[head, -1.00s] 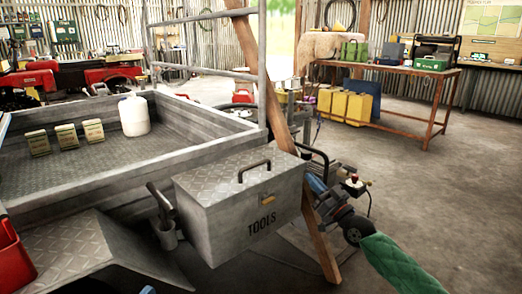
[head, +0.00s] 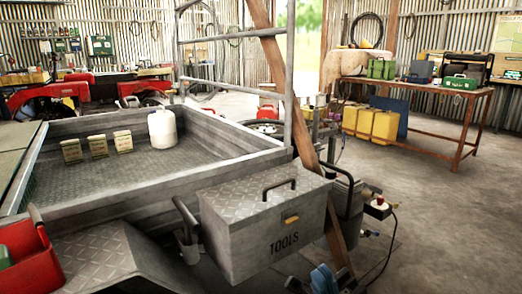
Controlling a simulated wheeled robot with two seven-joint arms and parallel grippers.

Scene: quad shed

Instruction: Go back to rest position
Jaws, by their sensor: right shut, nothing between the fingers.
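My right gripper (head: 322,279) shows at the bottom edge of the head view as blue and grey parts. It is low, just right of and below the front of the metal tool box (head: 268,222) marked TOOLS. It is shut and holds nothing. Most of my right arm is cut off by the lower edge. My left gripper is not in view.
The tool box sits beside a metal trailer bed (head: 232,163) holding several small cartons and a white jug (head: 162,128). A wooden post (head: 337,238) stands behind the box. A red container (head: 32,262) is at lower left. Open floor (head: 455,220) lies right.

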